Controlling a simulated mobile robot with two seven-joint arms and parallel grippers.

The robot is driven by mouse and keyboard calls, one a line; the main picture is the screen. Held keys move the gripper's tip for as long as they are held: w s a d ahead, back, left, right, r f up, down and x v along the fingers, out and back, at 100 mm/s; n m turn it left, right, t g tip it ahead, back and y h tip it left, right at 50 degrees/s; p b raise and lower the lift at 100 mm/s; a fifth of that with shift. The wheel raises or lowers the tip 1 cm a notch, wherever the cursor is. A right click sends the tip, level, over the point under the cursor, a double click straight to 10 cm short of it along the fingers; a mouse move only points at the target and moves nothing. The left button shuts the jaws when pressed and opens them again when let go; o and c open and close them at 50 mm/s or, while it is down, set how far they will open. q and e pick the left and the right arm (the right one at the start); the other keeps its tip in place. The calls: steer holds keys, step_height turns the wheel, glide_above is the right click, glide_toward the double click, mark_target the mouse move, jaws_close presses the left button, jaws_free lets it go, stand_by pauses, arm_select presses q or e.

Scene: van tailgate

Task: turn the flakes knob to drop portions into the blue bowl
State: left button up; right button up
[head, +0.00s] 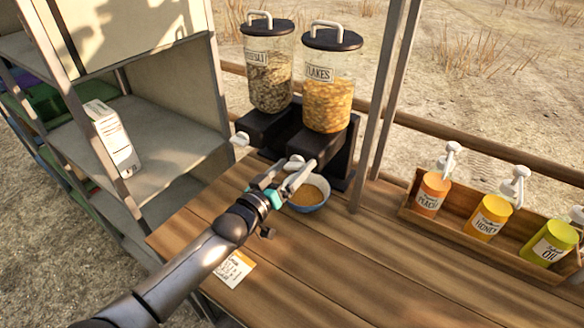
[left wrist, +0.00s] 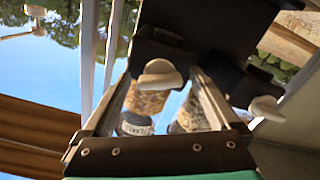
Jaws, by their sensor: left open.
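The flakes dispenser (head: 328,85) is a clear hopper of orange flakes with a dark lid, on a black stand. Its white flakes knob (head: 293,163) faces me at the base; in the left wrist view the knob (left wrist: 160,75) shows between the fingertips. My left gripper (head: 285,174) is open, a finger on each side of the knob; I cannot tell whether either touches it. The blue bowl (head: 312,208) sits on the wooden counter below the spout, partly hidden by the gripper, with a tan-orange inside. My right gripper is not in view.
A metal post (head: 378,120) rises right of the stand. A wooden tray (head: 460,238) holds pump bottles at right. A card (head: 234,269) lies near my forearm. Shelves (head: 150,130) stand left.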

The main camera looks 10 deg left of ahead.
arm_select(q)
steer(key=shift+c, duration=0.2)
steer(key=c, duration=1.3)
steer(key=shift+m+p, duration=0.3)
steer(key=shift+m, duration=0.7)
steer(key=shift+c, duration=0.2)
steer(key=m, duration=0.2)
steer(key=shift+m, duration=0.3)
steer(key=o, duration=1.4)
